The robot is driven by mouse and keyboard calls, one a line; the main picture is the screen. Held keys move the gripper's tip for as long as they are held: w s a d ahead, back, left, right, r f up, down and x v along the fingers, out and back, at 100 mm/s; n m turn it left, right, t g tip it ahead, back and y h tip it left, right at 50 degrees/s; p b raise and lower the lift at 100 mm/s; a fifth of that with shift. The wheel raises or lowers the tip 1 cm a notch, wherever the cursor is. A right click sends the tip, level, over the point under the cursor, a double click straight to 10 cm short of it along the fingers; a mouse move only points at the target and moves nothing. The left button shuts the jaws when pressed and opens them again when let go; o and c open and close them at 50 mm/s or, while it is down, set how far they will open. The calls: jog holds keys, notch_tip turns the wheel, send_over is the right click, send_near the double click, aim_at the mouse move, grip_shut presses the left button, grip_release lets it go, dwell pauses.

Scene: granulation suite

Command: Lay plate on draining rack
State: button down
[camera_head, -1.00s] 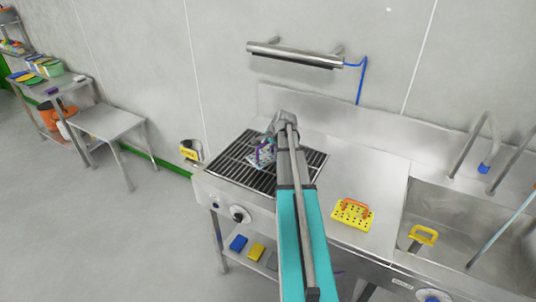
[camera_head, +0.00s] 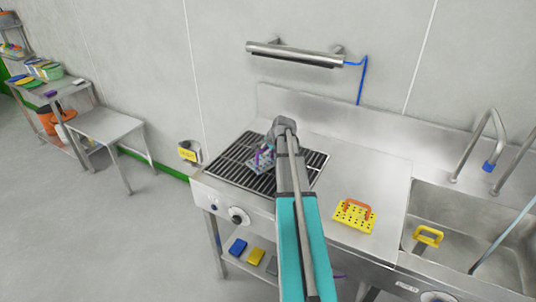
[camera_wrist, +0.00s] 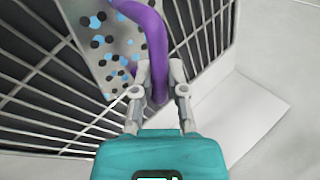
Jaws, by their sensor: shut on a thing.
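A grey perforated plate (camera_head: 256,167) with a purple handle is at the draining rack (camera_head: 229,164), a frame of parallel bars over a dark recess. In the wrist view the plate (camera_wrist: 108,45) shows dark holes and blue patches, with the rack bars (camera_wrist: 45,65) around and behind it. My gripper (camera_wrist: 158,77) is shut on the purple handle (camera_wrist: 153,25). In the head view my arm hides part of the rack's right side and the gripper shows only small. I cannot tell whether the plate touches the bars.
A yellow perforated plate with an orange handle (camera_head: 354,215) lies on the steel counter (camera_head: 375,170) right of the rack. A sink (camera_head: 460,215) with a yellow-handled item (camera_head: 428,236) is farther right. A wall bar (camera_head: 295,55) hangs above. A yellow-labelled holder (camera_head: 189,153) is left of the rack.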

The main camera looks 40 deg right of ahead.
jog(key=shift+f+b, duration=0.3)
jog(key=shift+f, duration=0.3)
jog(key=shift+f, duration=0.1)
jog(key=c, duration=0.7)
grip_release()
jog(key=shift+r, duration=0.25)
jog(key=p+v, duration=0.3)
jog(key=shift+r, duration=0.15)
jog(key=p+v, duration=0.7)
jog(key=v, duration=0.1)
jog(key=shift+s+r, duration=0.2)
